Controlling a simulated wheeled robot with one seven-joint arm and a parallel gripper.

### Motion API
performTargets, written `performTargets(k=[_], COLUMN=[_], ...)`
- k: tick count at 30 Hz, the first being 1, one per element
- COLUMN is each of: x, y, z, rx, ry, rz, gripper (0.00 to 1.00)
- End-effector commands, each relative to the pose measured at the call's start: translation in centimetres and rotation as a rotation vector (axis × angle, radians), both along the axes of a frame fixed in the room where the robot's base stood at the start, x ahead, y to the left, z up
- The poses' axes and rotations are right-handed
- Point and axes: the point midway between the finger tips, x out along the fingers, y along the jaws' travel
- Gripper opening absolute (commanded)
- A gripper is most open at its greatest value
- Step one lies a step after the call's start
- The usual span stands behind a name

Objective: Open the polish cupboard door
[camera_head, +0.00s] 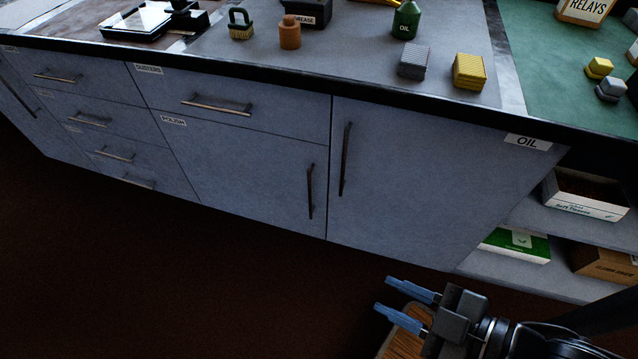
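The polish cupboard door (230,178) is a blue-grey panel below a drawer, with a POLISH label (173,121) at its upper left. It is closed, flush with the panels around it. Its dark vertical handle (310,191) is near its right edge. My gripper (390,296) is at the lower right, in front of the cupboards and well apart from the handle. Its two blue fingers point left and are spread open with nothing between them.
The neighbouring OIL-labelled cupboard door (430,175) has a vertical handle (345,160) close to the polish handle. A wooden object (405,332) lies below my gripper. Open shelves (560,255) with boxes stand at the right. The dark floor (180,270) before the cupboard is clear.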

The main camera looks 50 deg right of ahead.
Motion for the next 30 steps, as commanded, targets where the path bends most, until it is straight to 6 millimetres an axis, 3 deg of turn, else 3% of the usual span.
performTargets(k=[1, 6, 12, 15, 18, 21, 25, 30], x=[1.3, 5.4, 11.8, 15.6, 19.6, 23.5, 27.6, 30.6], y=[-0.2, -2.4, -6.7, -9.2, -11.6, -13.7, -15.4, -16.4], z=[-4.9, -16.4, -26.1, -29.1, -30.8, -31.1, -30.1, -28.2], rx=[-0.123, -0.592, -1.137, -1.402, -1.657, -1.886, -2.114, -2.277], ry=[0.035, 0.195, 0.402, 0.521, 0.654, 0.798, 0.974, 1.135], rz=[0.039, 0.168, 0.274, 0.305, 0.315, 0.307, 0.273, 0.227], gripper=[0.31, 0.31, 0.31, 0.31, 0.31, 0.31, 0.31, 0.31])
